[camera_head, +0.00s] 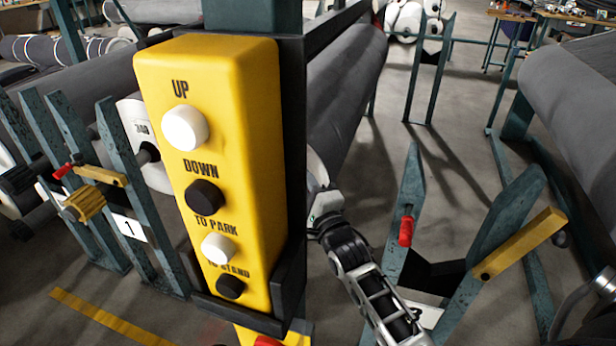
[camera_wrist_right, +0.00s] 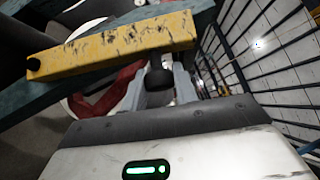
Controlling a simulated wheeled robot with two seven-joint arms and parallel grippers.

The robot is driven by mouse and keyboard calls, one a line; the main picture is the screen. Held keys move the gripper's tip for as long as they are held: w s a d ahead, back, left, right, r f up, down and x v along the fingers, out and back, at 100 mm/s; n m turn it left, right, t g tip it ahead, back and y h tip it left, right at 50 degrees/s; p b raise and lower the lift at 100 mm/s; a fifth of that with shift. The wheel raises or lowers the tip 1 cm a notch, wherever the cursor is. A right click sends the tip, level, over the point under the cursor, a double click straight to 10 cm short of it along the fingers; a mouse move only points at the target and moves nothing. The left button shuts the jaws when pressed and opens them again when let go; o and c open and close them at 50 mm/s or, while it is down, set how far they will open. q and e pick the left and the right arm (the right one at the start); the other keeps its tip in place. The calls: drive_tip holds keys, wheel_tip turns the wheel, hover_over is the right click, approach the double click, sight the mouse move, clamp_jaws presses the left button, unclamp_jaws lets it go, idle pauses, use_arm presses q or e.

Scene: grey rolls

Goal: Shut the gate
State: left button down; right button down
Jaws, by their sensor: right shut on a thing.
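In the right wrist view a scuffed yellow gate bar (camera_wrist_right: 115,48) crosses a teal post, with a dark pivot at its left end. My right gripper (camera_wrist_right: 168,88) is just below the bar's right part, shut, with a dark piece at its fingers; the exact grip is partly hidden. In the head view an arm of mine reaches up from the bottom centre, and its hand is hidden behind the yellow control box's post. Another yellow bar (camera_head: 520,245) slants up and outward from a teal stand (camera_head: 410,225) on the right. My left gripper is not in view.
The yellow control box (camera_head: 235,150) with black and white buttons blocks the middle of the head view. A red handle (camera_head: 405,231) is on the right stand. Grey rolls (camera_head: 345,90) lie behind. Another stand (camera_head: 120,160) with a yellow bar is at left.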

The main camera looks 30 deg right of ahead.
drive_tip(key=w+a+r+n+g+p, duration=0.1)
drive_tip(key=p, duration=0.1)
drive_tip(key=shift+w+a+r+p, duration=0.1)
drive_tip(key=shift+w+r+p, duration=0.05)
drive_tip(key=shift+r+p, duration=0.2)
drive_tip(key=shift+w+a+r+n+p, duration=0.2)
drive_tip(key=shift+a+n+p, duration=0.1)
drive_tip(key=shift+a+p, duration=0.15)
drive_tip(key=shift+a+r, duration=0.1)
drive_tip(key=shift+a, duration=0.05)
drive_tip(key=c, duration=1.1)
unclamp_jaws()
drive_tip(key=shift+r, duration=0.15)
drive_tip(key=shift+s, duration=0.1)
drive_tip(key=s, duration=0.8)
drive_tip(key=s+a, duration=0.1)
drive_tip(key=s, duration=0.3)
drive_tip(key=shift+s+f, duration=0.15)
drive_tip(key=shift+f, duration=0.05)
